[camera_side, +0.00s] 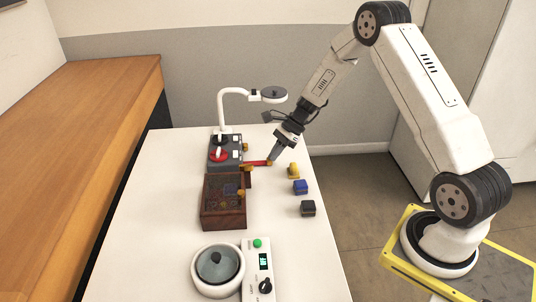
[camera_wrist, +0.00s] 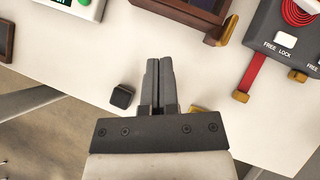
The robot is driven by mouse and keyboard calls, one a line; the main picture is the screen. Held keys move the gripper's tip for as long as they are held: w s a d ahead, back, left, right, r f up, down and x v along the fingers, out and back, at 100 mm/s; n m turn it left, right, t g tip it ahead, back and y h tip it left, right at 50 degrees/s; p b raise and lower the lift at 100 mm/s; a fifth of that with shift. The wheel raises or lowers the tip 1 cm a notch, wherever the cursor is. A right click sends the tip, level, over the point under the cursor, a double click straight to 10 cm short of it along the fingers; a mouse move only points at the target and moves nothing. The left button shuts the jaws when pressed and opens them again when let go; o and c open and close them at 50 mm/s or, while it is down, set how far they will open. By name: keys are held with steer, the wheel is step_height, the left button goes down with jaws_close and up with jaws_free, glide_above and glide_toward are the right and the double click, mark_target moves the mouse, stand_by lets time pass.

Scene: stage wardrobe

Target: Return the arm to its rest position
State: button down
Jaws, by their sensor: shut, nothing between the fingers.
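My gripper (camera_side: 275,155) is at the lower end of my arm, over the right side of the white table (camera_side: 133,229). In the wrist view its two grey fingers (camera_wrist: 159,65) are together with nothing between them. In the side view the fingertips appear close to the end of a red strap (camera_side: 256,163) that comes out of a grey box (camera_side: 224,152). The wrist view shows the strap (camera_wrist: 252,75) and its brass end (camera_wrist: 241,96) off to the right of the fingers, apart from them.
A yellow piece (camera_side: 293,170), a blue cube (camera_side: 300,187) and a black cube (camera_side: 308,208) lie along the table's right side. A wooden box (camera_side: 222,215), a round device (camera_side: 218,268) with a control panel (camera_side: 261,262), and a white lamp (camera_side: 223,108) stand on the table. The space above is clear.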

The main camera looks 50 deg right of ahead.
steer(key=shift+s+d+r, duration=0.15)
steer(key=shift+d+r, duration=0.25)
steer(key=shift+r, duration=0.1)
steer(key=s+a+r+n+h, duration=0.3)
steer(key=s+a+r+n, duration=0.1)
steer(key=s+n, duration=0.5)
steer(key=s+a+r+n+h, duration=0.4)
steer(key=s+a+n, duration=0.3)
steer(key=n, duration=0.5)
steer(key=shift+s+a+r+n, duration=0.15)
steer(key=shift+s+r+n, duration=0.2)
steer(key=shift+s, duration=0.7)
steer(key=c, duration=1.3)
jaws_free()
